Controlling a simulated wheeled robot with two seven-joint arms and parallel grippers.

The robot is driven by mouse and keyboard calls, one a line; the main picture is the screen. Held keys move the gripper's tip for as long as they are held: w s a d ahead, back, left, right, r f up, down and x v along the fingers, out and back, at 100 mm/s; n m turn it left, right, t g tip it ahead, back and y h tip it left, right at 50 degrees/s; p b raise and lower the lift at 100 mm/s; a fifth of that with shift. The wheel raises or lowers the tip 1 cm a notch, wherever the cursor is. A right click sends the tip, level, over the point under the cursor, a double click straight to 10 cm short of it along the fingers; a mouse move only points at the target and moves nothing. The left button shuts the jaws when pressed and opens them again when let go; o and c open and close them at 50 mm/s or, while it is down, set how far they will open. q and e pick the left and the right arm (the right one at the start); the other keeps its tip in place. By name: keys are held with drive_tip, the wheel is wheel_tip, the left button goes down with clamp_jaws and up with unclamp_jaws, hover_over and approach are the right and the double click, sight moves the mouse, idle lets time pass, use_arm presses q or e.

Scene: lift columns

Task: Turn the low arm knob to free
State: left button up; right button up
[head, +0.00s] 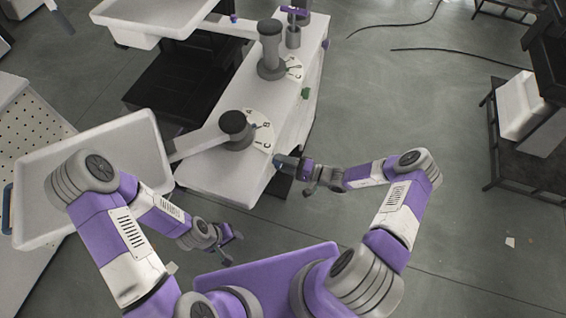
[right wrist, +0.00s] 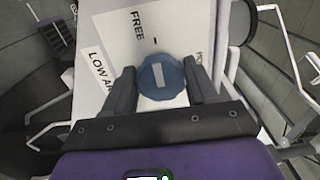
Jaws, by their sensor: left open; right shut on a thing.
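The low arm knob (right wrist: 161,77) is blue and faceted, with a white pointer bar on its face. In the right wrist view it sits between the two dark fingers of my right gripper (right wrist: 160,88), which is shut on it. The bar stands nearly upright in the picture. A FREE label (right wrist: 137,25) is above and left of the knob; a partly hidden label starting HO (right wrist: 199,58) is to the right. A cut-off LOW AR label (right wrist: 98,66) is at left. In the head view my right gripper (head: 296,165) is at the column base's near end. My left gripper (head: 232,236) is open and empty.
The white base (head: 225,178) carries two grey columns with lettered dials (head: 261,128). A white tray (head: 95,150) on an arm reaches left, close to my left arm. Another tray (head: 150,22) is at the back. Open floor lies to the right.

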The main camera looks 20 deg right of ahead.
idle(0.3)
drive_tip(key=o, duration=1)
drive_tip(key=shift+d, duration=0.1)
drive_tip(key=v, duration=0.7)
drive_tip(key=shift+s+d, duration=0.15)
drive_tip(key=shift+d, duration=0.05)
drive_tip(key=shift+a, duration=0.15)
